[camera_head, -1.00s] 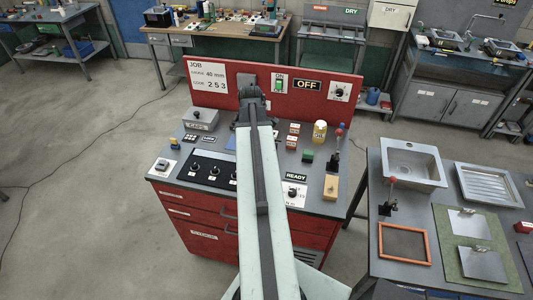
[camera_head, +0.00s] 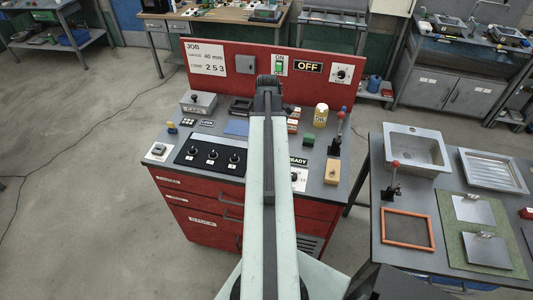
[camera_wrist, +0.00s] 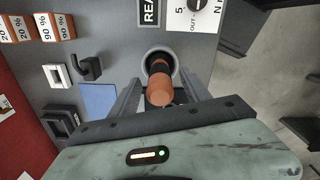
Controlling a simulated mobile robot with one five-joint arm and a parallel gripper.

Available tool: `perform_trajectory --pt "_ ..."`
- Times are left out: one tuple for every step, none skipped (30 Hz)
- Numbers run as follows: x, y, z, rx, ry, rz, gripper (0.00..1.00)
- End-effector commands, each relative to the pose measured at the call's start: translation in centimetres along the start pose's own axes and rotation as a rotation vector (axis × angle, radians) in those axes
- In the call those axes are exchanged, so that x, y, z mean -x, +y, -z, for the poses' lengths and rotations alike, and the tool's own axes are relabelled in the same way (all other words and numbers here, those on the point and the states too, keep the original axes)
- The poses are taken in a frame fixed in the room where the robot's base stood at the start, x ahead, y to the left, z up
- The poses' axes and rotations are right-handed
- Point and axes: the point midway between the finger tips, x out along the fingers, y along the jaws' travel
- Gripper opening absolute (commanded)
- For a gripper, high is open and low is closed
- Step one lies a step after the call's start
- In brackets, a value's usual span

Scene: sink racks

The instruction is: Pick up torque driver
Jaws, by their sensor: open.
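The torque driver (camera_wrist: 160,91) shows in the wrist view as an orange-brown handle with a black band. It stands in a round grey holder (camera_wrist: 147,58) on the bench top. My gripper (camera_wrist: 162,84) is open, with one finger on each side of the handle. I cannot tell whether either finger touches it. In the head view my gripper (camera_head: 268,86) is at the end of my outstretched arm over the bench. The driver is hidden behind my arm there.
A blue pad (camera_wrist: 99,103) lies beside the holder. A sink table (camera_head: 381,250) stands at the right.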

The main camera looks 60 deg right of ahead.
Motion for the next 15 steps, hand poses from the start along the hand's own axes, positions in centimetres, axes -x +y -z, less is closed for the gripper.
perform_trajectory --pt "-1.78 -0.01 0.01 0.0 0.0 0.0 0.55" --pt "-2.09 -0.02 0.01 0.0 0.0 0.0 0.55" --pt "-2.29 -0.02 0.02 0.0 0.0 0.0 0.55" --pt "-2.31 -0.02 0.02 0.0 0.0 0.0 0.55" --pt "-2.25 -0.03 0.03 0.0 0.0 0.0 0.55" --pt "-2.09 -0.03 0.03 0.0 0.0 0.0 0.55" --pt "-1.98 -0.03 0.03 0.0 0.0 0.0 0.55" --pt "-1.93 -0.03 0.04 0.0 0.0 0.0 0.55" --pt "-1.91 -0.03 0.04 0.0 0.0 0.0 0.55" --pt "-1.91 -0.03 0.04 0.0 0.0 0.0 0.55" --pt "-1.9 -0.03 0.05 0.001 0.0 0.0 0.47" --pt "-1.9 -0.03 0.05 0.001 0.0 0.0 0.36" --pt "-1.9 -0.03 0.06 0.001 0.0 0.0 0.27" --pt "-1.9 -0.03 0.06 0.001 0.0 0.0 0.19" --pt "-1.9 -0.03 0.06 0.001 0.0 0.0 0.08"
